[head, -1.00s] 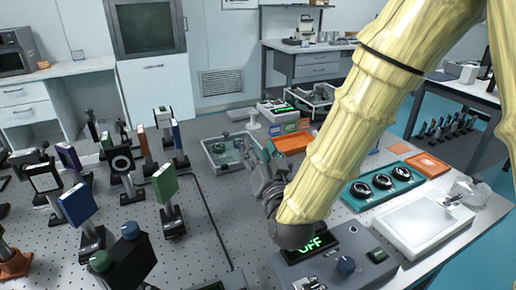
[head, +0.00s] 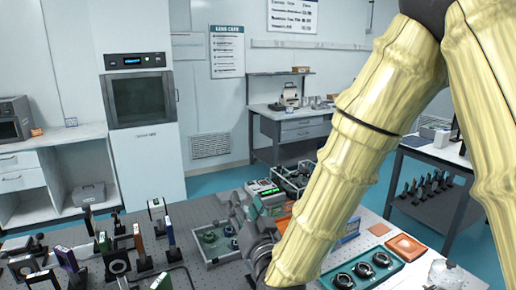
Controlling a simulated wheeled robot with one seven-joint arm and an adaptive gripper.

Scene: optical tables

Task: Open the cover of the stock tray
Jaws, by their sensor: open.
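My gripper (head: 252,208) is in the middle of the head view, at the end of my yellow-sleeved arm, with its jaws open and nothing seen between them. A shallow grey tray (head: 207,258) with dark and green round parts in it lies just left of my gripper. It may be the stock tray, but I cannot tell for certain. My gripper hides its right side. No cover can be made out clearly on it. Whether my gripper touches the tray cannot be told.
A teal tray (head: 331,286) with black rings and an orange tray (head: 405,247) lie to the right of my arm. Several post-mounted optics (head: 160,215) crowd the left of the table. A wire basket (head: 292,182) stands behind my gripper.

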